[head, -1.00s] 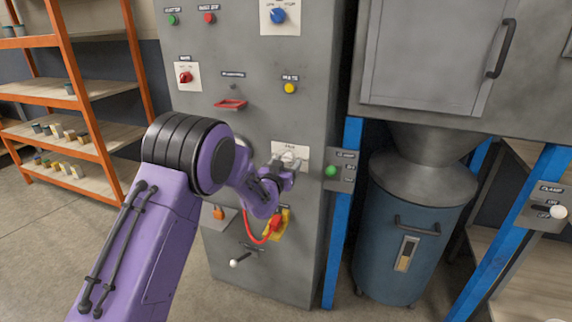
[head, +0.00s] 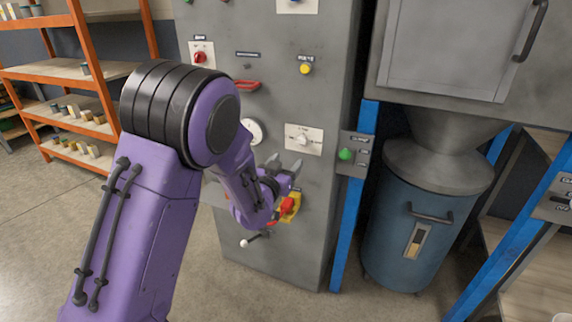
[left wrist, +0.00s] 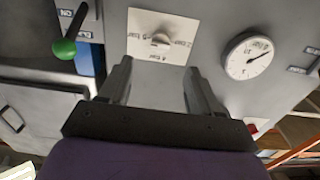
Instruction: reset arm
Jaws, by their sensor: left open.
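My purple left arm reaches in from the left in the head view. Its gripper (head: 285,169) is open and empty, just in front of the grey cabinet (head: 345,60), below a white plate with a round selector knob (head: 303,139). In the left wrist view the open fingers (left wrist: 160,88) point at the panel, with the knob (left wrist: 161,41) beyond and between them, apart from them. My right gripper is not in view.
A round gauge (left wrist: 249,57) sits beside the knob plate. A green-knobbed lever (head: 345,154) is on the blue post. A red switch on yellow (head: 288,206) and a white-tipped lever (head: 246,243) are below. A blue drum (head: 415,235) stands right; orange shelves (head: 88,60) stand left.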

